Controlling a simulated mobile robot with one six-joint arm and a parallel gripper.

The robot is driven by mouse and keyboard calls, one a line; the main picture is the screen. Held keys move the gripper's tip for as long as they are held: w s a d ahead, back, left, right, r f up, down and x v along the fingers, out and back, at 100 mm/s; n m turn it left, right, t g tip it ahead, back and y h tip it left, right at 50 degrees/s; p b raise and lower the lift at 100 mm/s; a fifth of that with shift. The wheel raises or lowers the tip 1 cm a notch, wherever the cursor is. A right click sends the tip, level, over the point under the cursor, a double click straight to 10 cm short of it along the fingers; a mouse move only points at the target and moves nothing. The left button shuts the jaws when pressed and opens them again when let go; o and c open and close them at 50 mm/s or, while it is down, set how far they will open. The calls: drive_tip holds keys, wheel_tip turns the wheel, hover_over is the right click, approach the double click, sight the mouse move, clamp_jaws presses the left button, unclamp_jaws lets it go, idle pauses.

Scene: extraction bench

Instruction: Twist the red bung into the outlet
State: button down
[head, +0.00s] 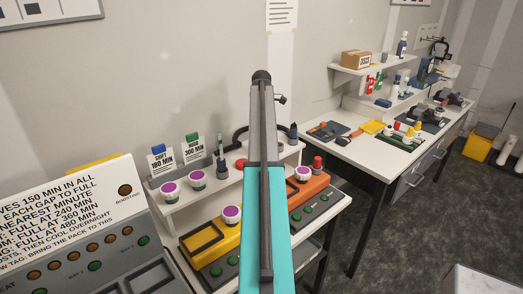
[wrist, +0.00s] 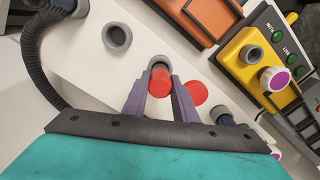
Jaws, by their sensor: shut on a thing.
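In the wrist view, my gripper (wrist: 160,84) has its purple fingers closed on a red bung (wrist: 160,82). The bung's top end meets a grey ring-shaped outlet (wrist: 161,60) on the white surface. I cannot tell how deep the bung sits in it. A second grey ring (wrist: 117,37) to the upper left is empty. Another red round piece (wrist: 196,92) shows just right of the right finger, partly hidden by it. In the head view my teal arm hides the gripper and the held bung.
A yellow unit (wrist: 240,48) with an open grey port and a purple-topped jar (wrist: 274,78) lies to the right. An orange unit (wrist: 205,15) is at the top. A black hose (wrist: 40,60) curves at left. The side bench (head: 380,150) holds tools.

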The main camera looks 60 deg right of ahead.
drive_tip(key=shift+r+p, duration=0.65)
drive_tip(key=shift+r, duration=0.65)
idle(0.5)
